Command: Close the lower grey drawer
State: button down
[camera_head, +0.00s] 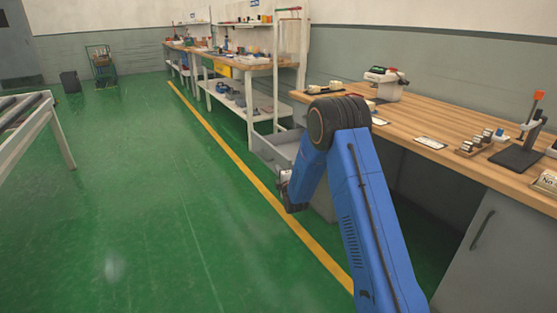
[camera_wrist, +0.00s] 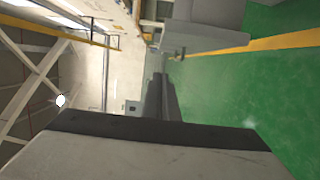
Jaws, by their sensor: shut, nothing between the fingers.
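A grey drawer (camera_head: 272,150) stands pulled out from under the wooden workbench in the head view, left of my blue arm. Part of it is hidden behind my arm. My gripper (camera_head: 284,183) is low in front of the bench, near the drawer, and is mostly seen from the side. In the wrist view my gripper (camera_wrist: 160,82) shows as dark fingers shut together with nothing between them. Grey panels (camera_wrist: 205,36), seemingly of the drawer unit, show at the top of that sideways view, apart from the fingers. I cannot tell whether the gripper touches the drawer.
The wooden workbench (camera_head: 430,130) carries a small machine (camera_head: 384,85) and several fixtures. A grey cabinet with a handle (camera_head: 490,250) is at the right. A white shelf bench (camera_head: 245,105) stands beyond. Green floor (camera_head: 130,200) left of the yellow line is clear.

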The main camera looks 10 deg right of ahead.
send_near(280, 159)
jog(key=w+a+r, duration=0.2)
jog(key=w+a, duration=0.2)
jog(key=a, duration=0.1)
jog(key=shift+w+d+r, duration=0.1)
jog(key=shift+w+d, duration=0.4)
jog(key=shift+d, duration=0.3)
jog(key=shift+w+d+r, duration=0.1)
jog(key=shift+w+d, duration=0.4)
jog(key=shift+d, duration=0.3)
jog(key=shift+d, duration=0.15)
jog(key=w+d, duration=0.4)
jog(key=d, duration=0.9)
jog(key=w+d, duration=0.4)
jog(key=d, duration=0.9)
jog(key=shift+w+d, duration=0.15)
jog(key=shift+w, duration=0.15)
